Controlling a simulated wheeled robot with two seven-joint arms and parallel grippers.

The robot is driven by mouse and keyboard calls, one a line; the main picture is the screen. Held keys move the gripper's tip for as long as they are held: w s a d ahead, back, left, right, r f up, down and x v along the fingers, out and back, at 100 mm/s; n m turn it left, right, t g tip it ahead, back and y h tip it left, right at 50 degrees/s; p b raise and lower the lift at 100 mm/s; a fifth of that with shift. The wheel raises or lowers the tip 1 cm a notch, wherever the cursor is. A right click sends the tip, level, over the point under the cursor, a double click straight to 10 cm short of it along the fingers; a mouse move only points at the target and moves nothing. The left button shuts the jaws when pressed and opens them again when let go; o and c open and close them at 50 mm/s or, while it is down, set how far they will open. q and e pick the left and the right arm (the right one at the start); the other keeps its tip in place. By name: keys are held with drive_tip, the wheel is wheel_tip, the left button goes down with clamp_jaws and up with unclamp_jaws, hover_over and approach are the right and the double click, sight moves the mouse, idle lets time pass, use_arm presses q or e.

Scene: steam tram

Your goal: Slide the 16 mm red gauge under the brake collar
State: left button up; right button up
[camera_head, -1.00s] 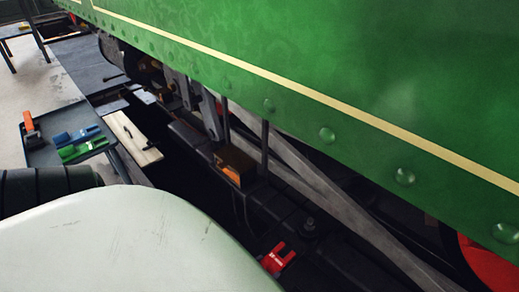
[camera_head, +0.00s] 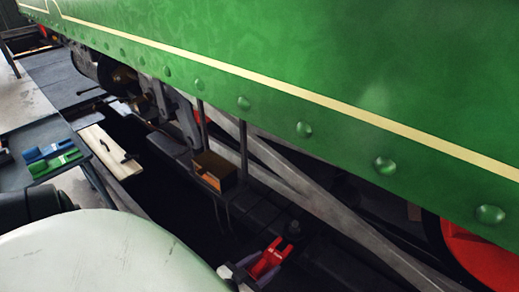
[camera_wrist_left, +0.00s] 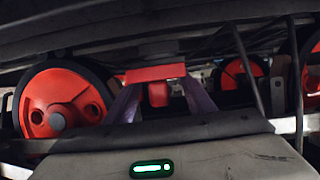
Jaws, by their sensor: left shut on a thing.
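The red gauge (camera_head: 268,259) shows in the head view, low and right of centre, beside the dark frame under the tram. My left gripper (camera_head: 240,273) is shut on it, partly hidden by my pale arm. In the left wrist view the red gauge (camera_wrist_left: 156,74) sits across between the two fingers (camera_wrist_left: 160,98), its middle block hanging between them. My right gripper is not in view.
A grey tray (camera_head: 75,172) at left holds a blue gauge (camera_head: 48,150) and a green gauge (camera_head: 55,165). The green tram side (camera_head: 330,70) overhangs dark rods and a brown box (camera_head: 214,171). Red wheels (camera_wrist_left: 62,100) flank the gripper.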

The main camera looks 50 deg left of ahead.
sight(276, 253)
use_arm(q)
drive_tip(key=shift+w, duration=0.6)
drive_tip(key=shift+w+a+b, duration=0.15)
drive_tip(key=shift+w+b, duration=0.15)
drive_tip(key=shift+w, duration=0.75)
drive_tip(key=shift+w+a, duration=0.15)
drive_tip(key=shift+w, duration=1.3)
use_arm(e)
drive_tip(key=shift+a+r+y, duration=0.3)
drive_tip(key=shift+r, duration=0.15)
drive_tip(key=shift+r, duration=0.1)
use_arm(q)
drive_tip(key=o, duration=1.6)
drive_tip(key=shift+f, duration=0.1)
